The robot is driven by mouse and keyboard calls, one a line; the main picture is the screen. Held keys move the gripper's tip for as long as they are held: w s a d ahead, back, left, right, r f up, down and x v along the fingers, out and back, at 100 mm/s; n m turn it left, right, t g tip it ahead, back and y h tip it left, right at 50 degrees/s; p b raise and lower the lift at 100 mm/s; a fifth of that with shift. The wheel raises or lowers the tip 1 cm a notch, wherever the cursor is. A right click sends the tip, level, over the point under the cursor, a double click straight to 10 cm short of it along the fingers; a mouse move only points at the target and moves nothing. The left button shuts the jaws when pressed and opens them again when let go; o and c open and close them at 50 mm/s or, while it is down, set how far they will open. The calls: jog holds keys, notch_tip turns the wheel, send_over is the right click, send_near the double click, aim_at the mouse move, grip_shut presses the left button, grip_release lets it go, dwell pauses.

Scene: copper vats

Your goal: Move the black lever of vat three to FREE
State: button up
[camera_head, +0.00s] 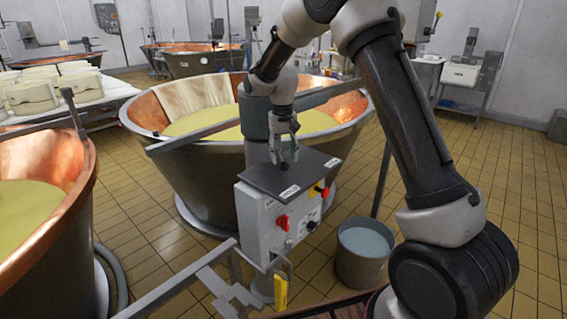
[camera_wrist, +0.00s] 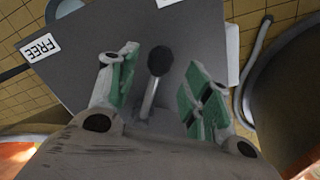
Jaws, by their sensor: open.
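The black lever (camera_wrist: 159,61) has a round black knob on a thin metal stem. It stands up from a dark grey plate (camera_wrist: 85,45) and shows between my gripper's fingers in the wrist view. My gripper (camera_wrist: 161,88) is open, with green-padded fingers on either side of the lever, apart from it. The white FREE label (camera_wrist: 40,47) is at the plate's left edge in that view. In the head view my gripper (camera_head: 284,158) points down over the plate (camera_head: 272,181) on the control box (camera_head: 262,226); the lever is hard to make out there.
The box front has a red knob (camera_head: 282,222) and a black knob (camera_head: 311,226). The large copper vat (camera_head: 185,170) stands right behind the box. A bucket (camera_head: 364,252) stands to the right on the tiled floor. A metal railing (camera_head: 190,287) is in front.

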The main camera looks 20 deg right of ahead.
aim_at(284, 162)
jog(key=shift+f, duration=1.85)
jog(key=shift+c, duration=0.3)
grip_shut()
